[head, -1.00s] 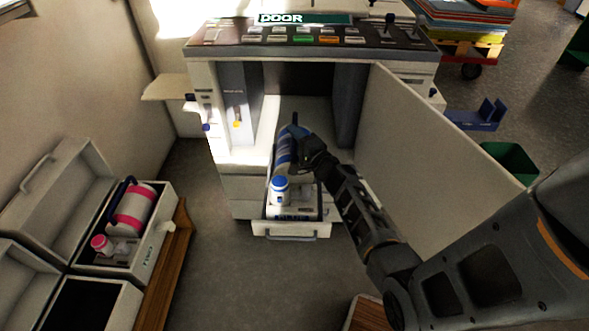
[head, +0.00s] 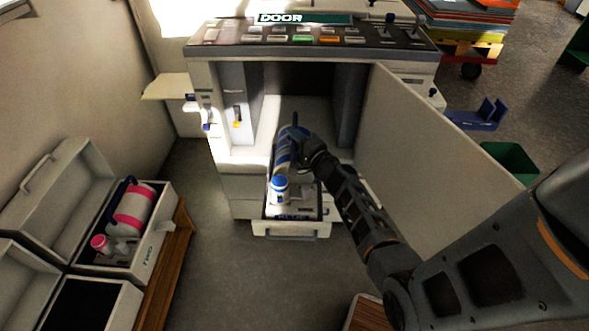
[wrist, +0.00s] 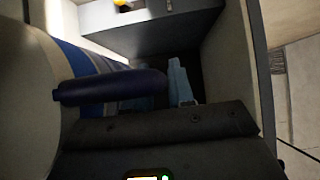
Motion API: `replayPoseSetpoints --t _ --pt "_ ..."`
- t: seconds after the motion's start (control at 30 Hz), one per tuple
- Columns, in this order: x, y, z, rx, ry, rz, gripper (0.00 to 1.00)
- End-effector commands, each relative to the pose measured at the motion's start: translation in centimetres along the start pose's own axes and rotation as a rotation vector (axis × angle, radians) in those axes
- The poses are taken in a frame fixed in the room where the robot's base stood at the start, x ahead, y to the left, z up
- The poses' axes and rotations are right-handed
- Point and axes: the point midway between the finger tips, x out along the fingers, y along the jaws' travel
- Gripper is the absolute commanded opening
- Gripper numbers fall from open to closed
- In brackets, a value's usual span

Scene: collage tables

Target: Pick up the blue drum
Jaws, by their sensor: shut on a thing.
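The blue drum (head: 283,153) is a pale cylinder with blue stripes, at the pulled-out drawer in the front of the copier. In the wrist view its striped side (wrist: 72,55) fills the left, and a dark blue handle bar (wrist: 110,87) sticks out across the middle. My gripper (head: 304,150) is at the drum's right side, shut on it. A small white bottle with a blue cap (head: 279,190) is at the drum's near end.
The drawer (head: 290,230) is open below the copier's bay. The copier door (head: 440,140) stands open at the right of my arm. An open case at left holds a pink drum (head: 132,208) and a pink-capped bottle (head: 101,243).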

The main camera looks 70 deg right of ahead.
Motion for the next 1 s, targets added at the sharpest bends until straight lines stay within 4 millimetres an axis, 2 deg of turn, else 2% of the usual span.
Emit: replayPoseSetpoints --t 0.73,1.0 --pt "0.1 -0.3 0.0 0.0 -0.001 -0.004 0.0" --pt "0.1 -2.1 0.0 -0.001 -0.001 -0.006 0.0"
